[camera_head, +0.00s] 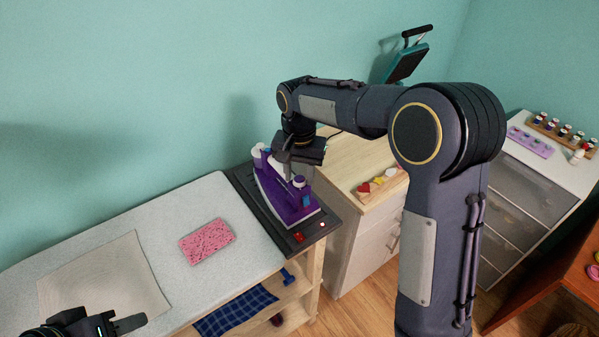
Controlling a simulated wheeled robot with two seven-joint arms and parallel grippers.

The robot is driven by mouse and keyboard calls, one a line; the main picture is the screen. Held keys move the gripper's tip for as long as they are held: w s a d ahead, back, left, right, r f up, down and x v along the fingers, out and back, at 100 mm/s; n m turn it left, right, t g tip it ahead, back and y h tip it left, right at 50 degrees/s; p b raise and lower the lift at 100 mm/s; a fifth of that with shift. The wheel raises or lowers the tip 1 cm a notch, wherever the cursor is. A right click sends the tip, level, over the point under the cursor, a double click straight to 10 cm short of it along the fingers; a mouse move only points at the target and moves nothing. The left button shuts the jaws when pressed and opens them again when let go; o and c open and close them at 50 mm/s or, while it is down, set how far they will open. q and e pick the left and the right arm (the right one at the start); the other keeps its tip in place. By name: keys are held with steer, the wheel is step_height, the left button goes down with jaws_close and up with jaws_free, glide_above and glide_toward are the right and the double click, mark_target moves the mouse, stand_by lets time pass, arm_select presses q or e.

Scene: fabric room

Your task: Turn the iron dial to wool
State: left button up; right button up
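A purple and white iron (272,188) rests on a dark grey stand (252,207) at the right end of the ironing table. My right gripper (283,166) reaches down from above onto the iron's upper middle. The gripper and wrist cover much of the iron's top, and I cannot make out the dial or its markings. Whether the fingers are apart or closed on something is too small to tell. My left gripper (132,323) is at the bottom left, over the front of the table and away from the iron. Its full finger gap is not clear.
A pink patterned cloth (207,241) and a beige cloth (105,277) lie on the pale ironing table (185,205). A wooden cabinet (345,160) stands right of the stand. A blue checked cloth (235,309) lies on the shelf below. My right arm crosses the right side.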

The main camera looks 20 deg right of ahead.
mark_target(299, 179)
steer(key=shift+o, duration=1.2)
steer(key=shift+r, duration=3.9)
